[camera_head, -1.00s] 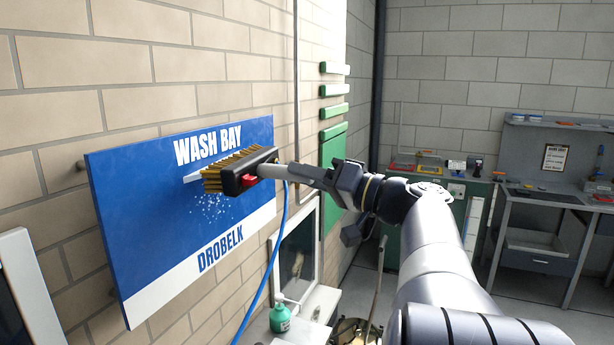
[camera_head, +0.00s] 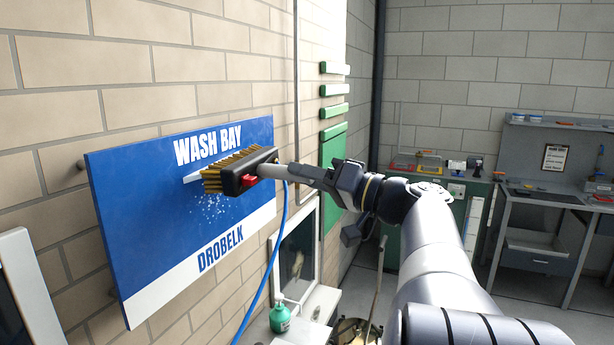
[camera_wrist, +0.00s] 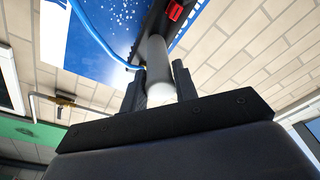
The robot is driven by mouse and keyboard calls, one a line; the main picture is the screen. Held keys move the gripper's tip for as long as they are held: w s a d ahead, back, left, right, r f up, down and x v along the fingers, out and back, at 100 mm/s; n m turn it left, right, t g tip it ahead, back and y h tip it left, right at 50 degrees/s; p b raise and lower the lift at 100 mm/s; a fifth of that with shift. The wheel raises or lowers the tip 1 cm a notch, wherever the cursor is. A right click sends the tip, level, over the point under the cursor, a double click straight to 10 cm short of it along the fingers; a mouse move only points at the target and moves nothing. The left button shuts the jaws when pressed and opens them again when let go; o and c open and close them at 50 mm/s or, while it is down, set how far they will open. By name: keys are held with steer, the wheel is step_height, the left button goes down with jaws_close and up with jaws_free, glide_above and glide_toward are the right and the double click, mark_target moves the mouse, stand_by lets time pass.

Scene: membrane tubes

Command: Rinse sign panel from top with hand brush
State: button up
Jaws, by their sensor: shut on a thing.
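The sign panel (camera_head: 140,205) is blue with a white lower band and the words WASH BAY and DROBELK. It is mounted on the brick wall. The hand brush (camera_head: 243,172) has a black head, tan bristles, a red part and a grey handle, with a blue hose (camera_head: 270,262) hanging from it. My gripper (camera_head: 318,175) is shut on the brush handle, which also shows in the wrist view (camera_wrist: 158,65). The bristles face the panel below WASH BAY; I cannot tell whether they touch. White specks or droplets (camera_head: 212,212) lie on the blue beneath the brush.
A green bottle (camera_head: 280,317) stands on a white ledge below the panel's right side. A framed window or mirror (camera_head: 297,258) and a vertical pipe (camera_head: 297,90) are on the wall to the right. Workbenches (camera_head: 545,225) stand at the back right, with open floor before them.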

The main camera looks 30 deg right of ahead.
step_height(320, 180, down, 13)
steer(key=b, duration=1.4)
stand_by(1.4)
steer(key=shift+r, duration=0.1)
steer(key=d+r+b+v, duration=0.1)
steer(key=b+v, duration=0.1)
steer(key=v, duration=0.8)
steer(key=shift+w, duration=0.25)
stand_by(0.4)
steer(key=shift+a, duration=0.1)
stand_by(0.4)
